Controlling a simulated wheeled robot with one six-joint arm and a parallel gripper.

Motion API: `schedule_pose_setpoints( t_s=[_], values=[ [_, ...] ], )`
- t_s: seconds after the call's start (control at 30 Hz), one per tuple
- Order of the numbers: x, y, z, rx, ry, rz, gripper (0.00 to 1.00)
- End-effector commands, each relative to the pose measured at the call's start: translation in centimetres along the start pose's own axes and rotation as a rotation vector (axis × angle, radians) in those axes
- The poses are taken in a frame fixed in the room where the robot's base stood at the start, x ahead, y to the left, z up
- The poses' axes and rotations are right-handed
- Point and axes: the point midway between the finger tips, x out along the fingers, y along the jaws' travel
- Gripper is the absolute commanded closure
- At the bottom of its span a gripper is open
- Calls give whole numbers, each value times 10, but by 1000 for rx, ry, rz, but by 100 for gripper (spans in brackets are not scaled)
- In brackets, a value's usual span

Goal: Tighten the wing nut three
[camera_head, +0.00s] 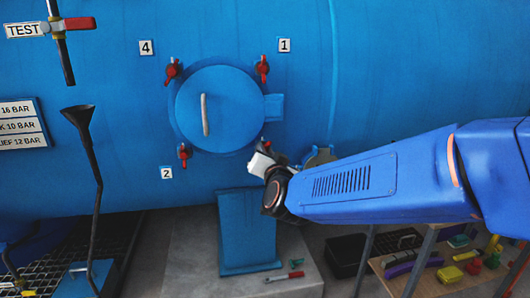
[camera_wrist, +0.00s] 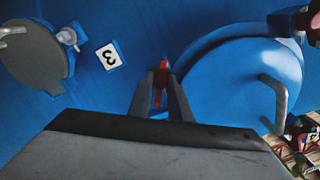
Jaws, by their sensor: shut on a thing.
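The red wing nut three (camera_wrist: 160,72) shows in the wrist view between the fingertips of my gripper (camera_wrist: 160,84), beside the label "3" (camera_wrist: 110,56). My gripper is shut on this wing nut at the edge of the round blue door (camera_wrist: 225,85). In the head view my gripper (camera_head: 264,152) is at the lower right of the door (camera_head: 225,110); it hides most of wing nut three and its label there. The door lies against the blue vessel wall, with a pale vertical handle (camera_head: 205,115).
Other red wing nuts sit at the door's upper left (camera_head: 172,70), upper right (camera_head: 263,67) and lower left (camera_head: 184,152). A smaller grey round cover (camera_wrist: 35,50) is nearby. A blue pedestal (camera_head: 247,232) stands below. A shelf with tools (camera_head: 440,270) is at lower right.

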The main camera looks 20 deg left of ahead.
Motion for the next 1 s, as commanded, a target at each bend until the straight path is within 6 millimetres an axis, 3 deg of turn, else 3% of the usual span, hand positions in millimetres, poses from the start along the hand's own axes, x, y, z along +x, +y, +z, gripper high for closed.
schedule_pose_setpoints(
  t_s=[0.37,1.0],
  values=[
    [0,1,0,187,0,0,100],
    [0,2,1,789,0,1,100]
  ],
)
